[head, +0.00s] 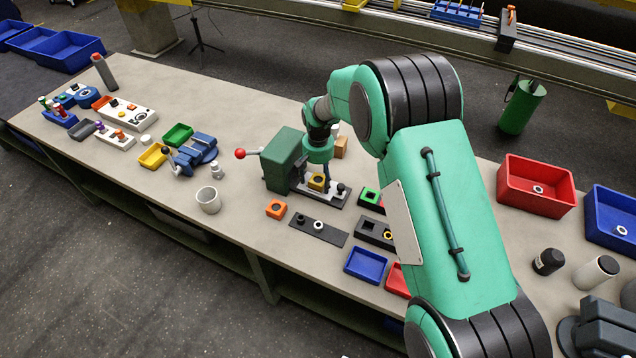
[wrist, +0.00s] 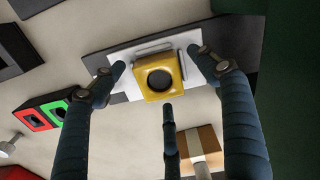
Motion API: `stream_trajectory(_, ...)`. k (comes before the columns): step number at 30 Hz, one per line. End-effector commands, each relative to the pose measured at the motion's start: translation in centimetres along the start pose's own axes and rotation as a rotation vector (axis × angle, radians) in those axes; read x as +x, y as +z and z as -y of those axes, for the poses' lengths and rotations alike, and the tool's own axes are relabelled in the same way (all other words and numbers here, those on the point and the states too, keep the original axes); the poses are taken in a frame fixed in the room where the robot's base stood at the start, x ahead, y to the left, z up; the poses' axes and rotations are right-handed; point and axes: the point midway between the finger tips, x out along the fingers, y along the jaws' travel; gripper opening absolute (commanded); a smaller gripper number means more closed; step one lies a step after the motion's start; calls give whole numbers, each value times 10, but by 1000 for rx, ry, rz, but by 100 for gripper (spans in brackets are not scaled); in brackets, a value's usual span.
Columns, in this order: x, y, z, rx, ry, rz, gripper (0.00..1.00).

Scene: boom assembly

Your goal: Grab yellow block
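The yellow block (wrist: 159,79) has a dark round hole in its face. It sits on a white plate (wrist: 124,88) with raised rails on a dark base in the wrist view. In the head view the yellow block (head: 317,182) is beside the green press-like machine (head: 286,160) with a red-knobbed lever. My gripper (wrist: 165,75) is open, with two dark fingers on the left and right of the block and a third below it. I see gaps between the fingers and the block.
The green machine stands close to the left of my gripper. A brown box (wrist: 197,142) is near the block. Red and green square pieces (wrist: 42,115) lie to one side.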

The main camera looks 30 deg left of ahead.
Motion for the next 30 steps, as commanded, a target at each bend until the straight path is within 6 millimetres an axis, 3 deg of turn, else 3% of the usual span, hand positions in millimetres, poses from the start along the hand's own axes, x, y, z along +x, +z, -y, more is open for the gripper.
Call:
stream_trajectory(1, 0, 0, 0, 0, 0, 0, 62)
stream_trajectory(9, 0, 0, 0, 0, 0, 0, 8)
stream_trajectory(11, 0, 0, 0, 0, 0, 0, 0)
stream_trajectory(23, -4, -1, 0, 0, 0, -1, 0)
stream_trajectory(30, -26, -1, 0, 0, -1, -3, 0)
